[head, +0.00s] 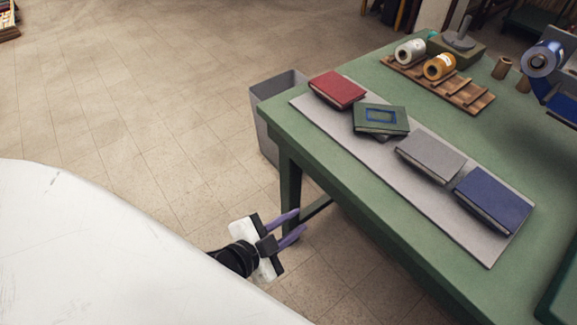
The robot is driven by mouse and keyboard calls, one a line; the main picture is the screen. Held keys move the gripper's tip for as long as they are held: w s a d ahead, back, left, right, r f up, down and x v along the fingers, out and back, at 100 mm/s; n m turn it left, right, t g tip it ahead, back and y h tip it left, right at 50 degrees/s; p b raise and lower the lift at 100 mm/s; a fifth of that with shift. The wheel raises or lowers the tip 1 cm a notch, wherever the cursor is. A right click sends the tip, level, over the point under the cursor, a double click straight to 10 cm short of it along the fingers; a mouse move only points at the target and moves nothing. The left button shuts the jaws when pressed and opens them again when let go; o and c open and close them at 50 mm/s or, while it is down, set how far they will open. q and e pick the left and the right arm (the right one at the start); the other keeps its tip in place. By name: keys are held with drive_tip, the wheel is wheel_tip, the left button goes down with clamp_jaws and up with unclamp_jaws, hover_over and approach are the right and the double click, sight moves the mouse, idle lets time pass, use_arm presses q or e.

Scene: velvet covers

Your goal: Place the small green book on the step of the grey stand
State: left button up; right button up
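A green book (383,118) with a blue rectangle on its cover lies flat on the grey board on the green table. It rests on a darker book-like thing that shows only along its lower edge. I cannot clearly make out a grey stand with a step. My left gripper (301,221) has two purple fingers set apart, with nothing seen between them. It is beside the near left table leg, below the tabletop and well away from the books. My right gripper is out of view.
On the grey board (478,238) also lie a red book (337,89), a grey book-like block (431,157) and a blue book (493,199). The green table (415,272) has its edge near my gripper. A grey bin (265,130) stands beside it. A wooden rack (470,101) holds rolls.

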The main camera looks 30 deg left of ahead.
use_arm(q)
drive_tip(key=s+d+f+n+g, duration=0.3)
drive_tip(key=s+f+n+g, duration=0.1)
drive_tip(key=s+f+n, duration=0.3)
wheel_tip(320, 180, down, 2)
drive_tip(key=shift+s+d+f, duration=0.1)
drive_tip(key=shift+s+d, duration=0.15)
drive_tip(key=shift+s, duration=1)
drive_tip(key=shift+w+d, duration=0.1)
